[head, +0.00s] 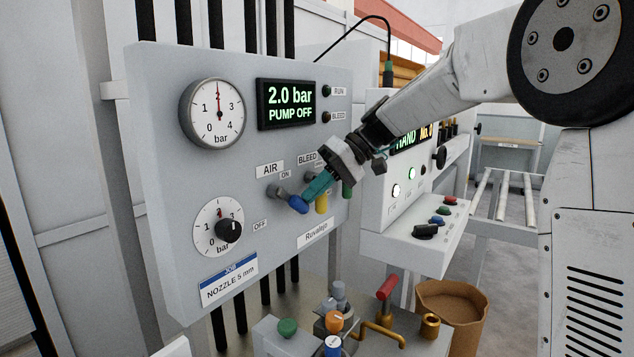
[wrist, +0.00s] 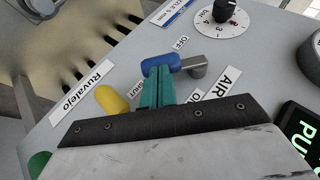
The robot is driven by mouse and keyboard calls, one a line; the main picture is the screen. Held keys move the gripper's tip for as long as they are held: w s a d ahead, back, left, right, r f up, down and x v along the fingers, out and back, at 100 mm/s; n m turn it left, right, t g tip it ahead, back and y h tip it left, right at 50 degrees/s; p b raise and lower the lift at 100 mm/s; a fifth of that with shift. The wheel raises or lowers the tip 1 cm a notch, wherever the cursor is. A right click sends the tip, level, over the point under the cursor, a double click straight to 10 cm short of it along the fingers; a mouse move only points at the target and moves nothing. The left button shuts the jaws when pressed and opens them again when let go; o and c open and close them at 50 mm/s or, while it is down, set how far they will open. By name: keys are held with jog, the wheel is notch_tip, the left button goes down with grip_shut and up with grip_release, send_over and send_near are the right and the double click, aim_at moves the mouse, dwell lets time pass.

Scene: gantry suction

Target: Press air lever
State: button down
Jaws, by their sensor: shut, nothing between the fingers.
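The air lever has a blue handle (head: 298,204) on a grey metal pivot (head: 276,193), below the AIR label (head: 269,169) on the grey panel. The handle slopes down to the right of the pivot, between the ON and OFF labels. My gripper (head: 307,197) is shut, its teal fingertips at the blue handle. In the wrist view the fingertips (wrist: 156,78) reach the blue handle (wrist: 160,64) and partly overlap it. I cannot tell whether they touch. Nothing is between the fingers.
A yellow lever (head: 322,202) and a green one (head: 347,190) sit just right of my fingers. The display (head: 286,104) reads 2.0 bar, PUMP OFF. A gauge (head: 212,114) and a black knob (head: 228,230) are at left. A button box (head: 414,232) stands at right.

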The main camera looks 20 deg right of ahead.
jog(key=shift+s+a+f+m+g+y, duration=0.15)
jog(key=shift+f+m+g+y, duration=0.35)
jog(key=shift+f+y, duration=0.45)
jog(key=shift+s+a+f, duration=0.35)
jog(key=shift+a+f, duration=0.1)
jog(key=shift+f, duration=0.3)
jog(key=shift+s+a+f, duration=0.35)
jog(key=shift+a+f, duration=0.1)
jog(key=shift+f, duration=0.25)
jog(key=shift+s+a+f, duration=0.1)
jog(key=shift+f, duration=0.05)
jog(key=w+d, duration=0.3)
jog(key=d, duration=1.1)
